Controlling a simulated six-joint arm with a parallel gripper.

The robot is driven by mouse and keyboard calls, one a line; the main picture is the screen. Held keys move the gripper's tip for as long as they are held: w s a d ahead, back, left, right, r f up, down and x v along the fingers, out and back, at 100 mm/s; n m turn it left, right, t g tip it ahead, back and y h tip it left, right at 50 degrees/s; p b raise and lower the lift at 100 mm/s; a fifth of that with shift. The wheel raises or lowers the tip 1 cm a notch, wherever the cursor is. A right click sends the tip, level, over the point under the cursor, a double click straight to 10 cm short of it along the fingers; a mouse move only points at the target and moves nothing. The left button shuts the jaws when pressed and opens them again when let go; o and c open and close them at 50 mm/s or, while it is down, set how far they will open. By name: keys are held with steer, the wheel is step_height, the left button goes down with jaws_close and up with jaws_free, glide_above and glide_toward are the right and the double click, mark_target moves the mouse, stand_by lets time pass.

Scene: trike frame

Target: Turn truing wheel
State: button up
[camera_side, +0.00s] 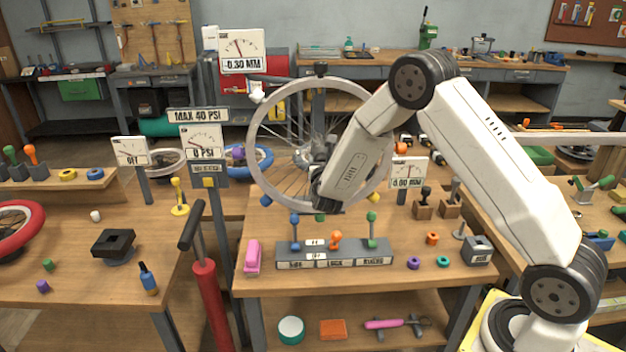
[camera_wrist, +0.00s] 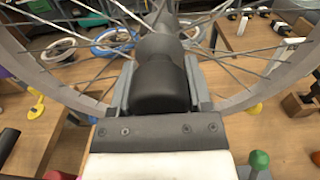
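The truing wheel (camera_side: 258,160), a large grey spoked rim, stands upright above the middle bench; it also fills much of the wrist view (camera_wrist: 50,88). My forearm covers part of its right side in the side view. In the wrist view, my gripper (camera_wrist: 160,88) faces the hub (camera_wrist: 160,46), with one finger on each side of a black rounded knob (camera_wrist: 160,80) in front of it. The fingers look very close to the knob, but I cannot tell whether they press on it. The fingertips are hidden in the side view.
A second dial (camera_side: 408,172) to the right reads 0.00 MM. A grey control block (camera_side: 334,258) with blue, orange and green levers stands in front of the wheel. A red pump (camera_side: 210,300) stands at the left. Small loose parts lie on the bench's right side.

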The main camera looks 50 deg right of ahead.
jaws_close()
steer(key=shift+n, duration=0.3)
steer(key=n, duration=0.8)
steer(key=shift+n, duration=0.3)
steer(key=n, duration=0.4)
steer(key=shift+r+n, duration=0.1)
steer(key=shift+n, duration=2.1)
